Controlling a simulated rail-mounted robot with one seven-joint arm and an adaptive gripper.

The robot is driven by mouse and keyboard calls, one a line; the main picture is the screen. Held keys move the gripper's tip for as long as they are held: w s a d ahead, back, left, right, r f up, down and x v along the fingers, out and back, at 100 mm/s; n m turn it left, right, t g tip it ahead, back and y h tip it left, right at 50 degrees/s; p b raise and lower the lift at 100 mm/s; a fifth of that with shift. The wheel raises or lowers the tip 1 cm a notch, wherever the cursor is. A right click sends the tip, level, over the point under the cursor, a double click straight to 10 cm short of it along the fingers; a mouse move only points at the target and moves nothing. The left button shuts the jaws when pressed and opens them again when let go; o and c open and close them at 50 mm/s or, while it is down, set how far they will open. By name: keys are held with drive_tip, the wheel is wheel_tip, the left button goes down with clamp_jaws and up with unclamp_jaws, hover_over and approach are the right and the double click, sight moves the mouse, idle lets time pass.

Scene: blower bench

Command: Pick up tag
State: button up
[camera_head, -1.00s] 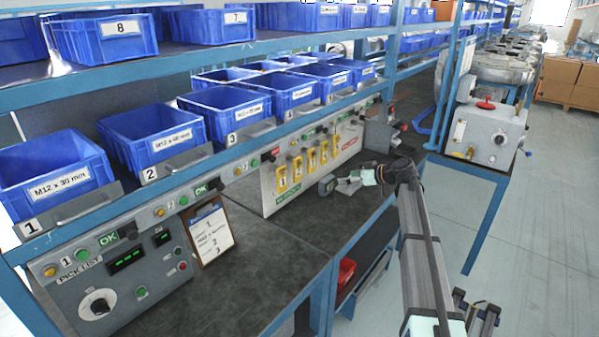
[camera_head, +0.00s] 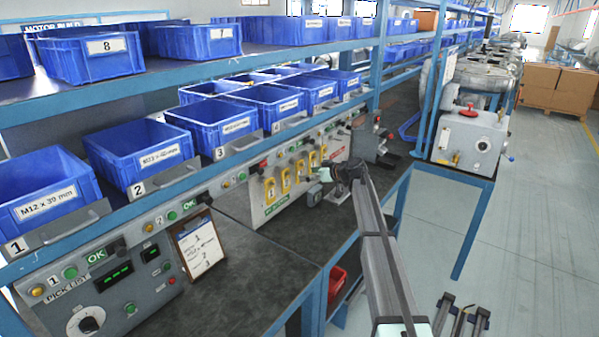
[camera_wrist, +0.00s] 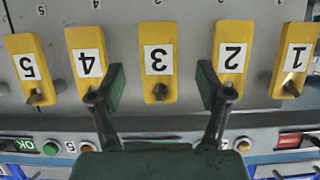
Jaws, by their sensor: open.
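A row of yellow numbered tags hangs on the grey upright panel (camera_head: 259,215), and it also shows in the head view behind the bench top. In the wrist view the numbers read upside down: tag 5 (camera_wrist: 27,65), tag 4 (camera_wrist: 87,60), tag 3 (camera_wrist: 158,58), tag 2 (camera_wrist: 233,55) and tag 1 (camera_wrist: 294,62). A peg shows near the end of each tag. My gripper (camera_wrist: 160,88) is open and empty. Its fingers lie left and right of tag 3 in the picture, the left one overlapping tag 4 and the right one overlapping tag 2. Contact cannot be told.
Blue bins (camera_head: 229,118) stand on the shelf above the panel. A clipboard (camera_head: 198,246) leans at the pick-list control box (camera_head: 110,290). Buttons and a rail (camera_wrist: 140,127) cross the wrist view beside the tags. A grey machine (camera_head: 468,140) stands on the bench at right.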

sight(301, 174)
drive_tip(key=shift+p+x, duration=0.95)
drive_tip(key=shift+x, duration=1.45)
drive_tip(key=shift+w+a+f, duration=0.2)
drive_tip(key=shift+w+a, duration=0.05)
drive_tip(key=shift+a, duration=0.05)
drive_tip(key=shift+c, duration=0.3)
drive_tip(key=c, duration=1.2)
